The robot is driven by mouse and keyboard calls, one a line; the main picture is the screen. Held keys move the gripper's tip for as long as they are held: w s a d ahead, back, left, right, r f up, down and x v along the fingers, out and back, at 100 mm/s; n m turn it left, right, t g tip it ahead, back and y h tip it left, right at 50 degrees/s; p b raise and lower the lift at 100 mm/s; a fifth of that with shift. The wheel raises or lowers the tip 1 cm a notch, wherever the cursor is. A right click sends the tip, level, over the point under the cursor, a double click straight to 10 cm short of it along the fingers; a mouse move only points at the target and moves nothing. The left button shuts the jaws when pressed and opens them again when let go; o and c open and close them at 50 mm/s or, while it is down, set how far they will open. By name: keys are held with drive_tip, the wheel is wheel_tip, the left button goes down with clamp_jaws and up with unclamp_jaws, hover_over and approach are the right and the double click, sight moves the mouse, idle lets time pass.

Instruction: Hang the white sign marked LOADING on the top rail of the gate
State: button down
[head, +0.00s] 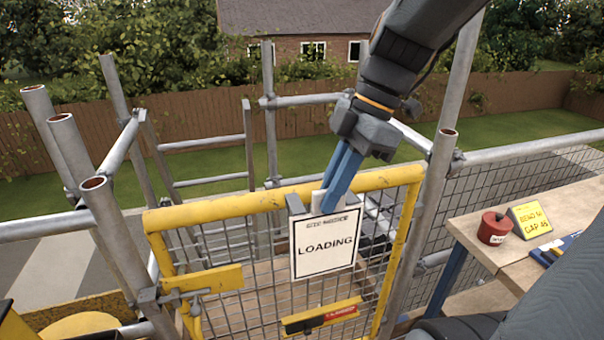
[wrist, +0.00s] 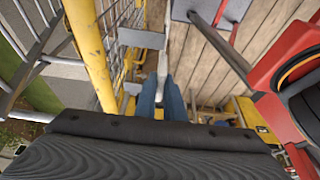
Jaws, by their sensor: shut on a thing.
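The white sign marked LOADING (head: 326,245) is upright against the front of the yellow gate, just below its top rail (head: 240,203). Grey hooks show at the top of the sign, close to the rail; I cannot tell whether they bear on it. My gripper (head: 324,203) comes down from above with its blue fingers shut on the sign's top edge. In the wrist view the blue fingers (wrist: 161,100) close on a thin pale edge, with the yellow rail (wrist: 90,50) to their left.
A latch (head: 175,294) is at the gate's left. Scaffold posts (head: 425,215) flank the gate. A bench (head: 530,260) on the right bears a red tape (head: 494,229) and a yellow card (head: 530,220).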

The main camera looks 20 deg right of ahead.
drive_tip(key=w+f+b, duration=0.4)
drive_tip(key=w, duration=0.7)
drive_tip(key=shift+w+b, duration=0.35)
drive_tip(key=shift+b, duration=0.05)
idle(1.2)
drive_tip(key=shift+a, duration=0.1)
drive_tip(key=c, duration=1.8)
unclamp_jaws()
drive_tip(key=shift+o, duration=0.2)
drive_tip(key=b+v, duration=0.1)
drive_tip(key=v, duration=0.6)
drive_tip(key=shift+r, duration=0.3)
